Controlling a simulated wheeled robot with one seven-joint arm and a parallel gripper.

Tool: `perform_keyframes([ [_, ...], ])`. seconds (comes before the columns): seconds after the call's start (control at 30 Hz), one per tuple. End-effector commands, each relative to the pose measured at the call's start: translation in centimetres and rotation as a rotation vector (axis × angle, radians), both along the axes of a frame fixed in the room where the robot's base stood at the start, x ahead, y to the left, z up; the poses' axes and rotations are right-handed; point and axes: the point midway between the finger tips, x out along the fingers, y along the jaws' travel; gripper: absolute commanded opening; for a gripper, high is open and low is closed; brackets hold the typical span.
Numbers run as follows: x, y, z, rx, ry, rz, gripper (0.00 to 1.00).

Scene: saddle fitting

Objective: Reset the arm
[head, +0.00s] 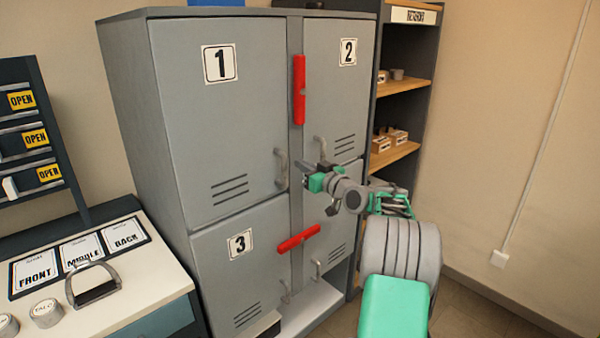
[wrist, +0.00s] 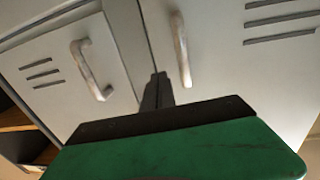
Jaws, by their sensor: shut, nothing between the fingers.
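My gripper (head: 309,166) is in front of the grey locker cabinet (head: 170,160), near the middle post between the upper doors. It is shut and empty. In the wrist view the dark fingers of my gripper (wrist: 157,90) are together, in front of the gap between two doors, with a metal door handle (wrist: 180,50) close on the right and another handle (wrist: 90,70) on the left. Whether the fingers touch the cabinet, I cannot tell. My arm reaches up from the lower right in the head view.
Doors 1 (head: 220,120), 2 (head: 340,80) and 3 (head: 240,275) look shut. One red bar (head: 299,90) is upright, another (head: 298,239) lies nearly level. A counter (head: 150,290) holds a metal stirrup-shaped piece (head: 92,284). Shelves (head: 400,90) stand behind. The right floor is clear.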

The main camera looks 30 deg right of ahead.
Motion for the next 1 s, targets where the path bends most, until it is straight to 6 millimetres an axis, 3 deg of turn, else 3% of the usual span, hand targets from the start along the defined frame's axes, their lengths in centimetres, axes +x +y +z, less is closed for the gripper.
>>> perform_keyframes([
  [0.1, -3.6, -1.0, -0.3, 0.001, 0.002, -0.007, 0.0],
  [0.3, -7.8, -2.3, -0.3, 0.003, 0.004, -0.012, 0.0],
  [0.57, -8.7, -1.9, -0.9, 0.054, 0.038, 0.005, 0.0],
  [0.67, -9.2, -2.0, -5.6, 0.119, 0.23, 0.006, 0.0],
  [0.77, -11.6, -2.7, -13.6, 0.222, 0.48, -0.057, 0.0],
  [0.8, -13.1, -2.7, -16.9, 0.269, 0.583, -0.087, 0.0],
  [0.9, -18.1, -2.1, -24.1, 0.388, 0.835, -0.173, 0.0],
  [0.97, -22.2, -1.2, -27.4, 0.457, 0.99, -0.237, 0.0],
  [1.0, -25.2, -0.2, -28.9, 0.501, 1.094, -0.284, 0.0],
])
